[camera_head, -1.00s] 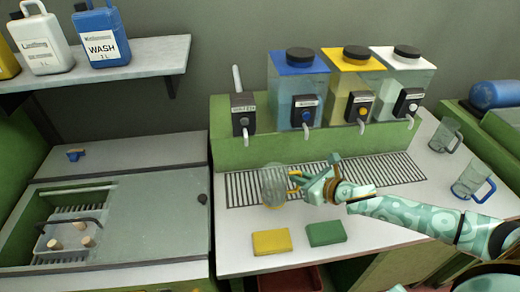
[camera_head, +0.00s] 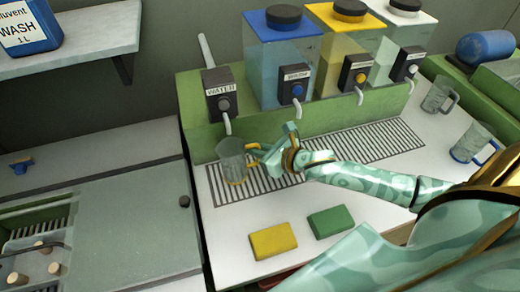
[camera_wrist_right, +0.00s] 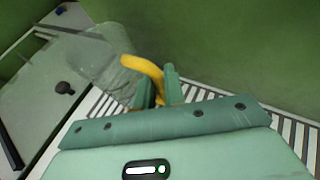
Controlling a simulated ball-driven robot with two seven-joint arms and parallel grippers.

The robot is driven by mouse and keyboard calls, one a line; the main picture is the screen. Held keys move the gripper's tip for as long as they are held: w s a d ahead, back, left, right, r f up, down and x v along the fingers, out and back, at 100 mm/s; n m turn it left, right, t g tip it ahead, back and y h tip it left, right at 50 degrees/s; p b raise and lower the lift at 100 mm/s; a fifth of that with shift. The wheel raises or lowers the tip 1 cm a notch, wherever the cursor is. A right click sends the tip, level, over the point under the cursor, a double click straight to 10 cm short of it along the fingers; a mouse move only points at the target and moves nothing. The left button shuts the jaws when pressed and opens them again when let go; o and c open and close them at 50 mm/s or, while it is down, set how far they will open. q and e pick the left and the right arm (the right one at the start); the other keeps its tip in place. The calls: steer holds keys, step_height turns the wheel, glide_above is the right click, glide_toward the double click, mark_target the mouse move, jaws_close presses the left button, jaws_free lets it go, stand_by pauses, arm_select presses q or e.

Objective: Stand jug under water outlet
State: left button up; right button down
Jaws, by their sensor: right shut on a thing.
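The clear jug (camera_head: 232,160) has a yellow handle and is over the left end of the slatted drain grate (camera_head: 330,160). It is just below the spout of the dispenser labelled WATER (camera_head: 221,95). My right gripper (camera_head: 264,154) is shut on the jug's yellow handle. In the right wrist view the jug (camera_wrist_right: 108,62) is to the left of the fingers, and its yellow handle (camera_wrist_right: 145,70) runs between the fingertips (camera_wrist_right: 160,88). I cannot tell whether the jug's base touches the grate. My left gripper is not in view.
Dispensers with blue (camera_head: 283,55), yellow (camera_head: 345,45) and white (camera_head: 404,45) lids stand to the right of the water outlet. Two other jugs (camera_head: 438,95) (camera_head: 472,143) stand at the right. A yellow sponge (camera_head: 272,241) and a green sponge (camera_head: 329,221) lie in front.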

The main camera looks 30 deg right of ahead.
steer(key=shift+s+a+r, duration=0.2)
steer(key=shift+f, duration=0.15)
steer(key=c, duration=1.9)
jaws_free()
steer(key=shift+d+f, duration=0.1)
steer(key=shift+f, duration=0.05)
steer(key=o, duration=0.4)
steer(key=shift+r, duration=0.35)
steer(key=p+v, duration=0.2)
steer(key=v, duration=1)
steer(key=shift+f, duration=0.1)
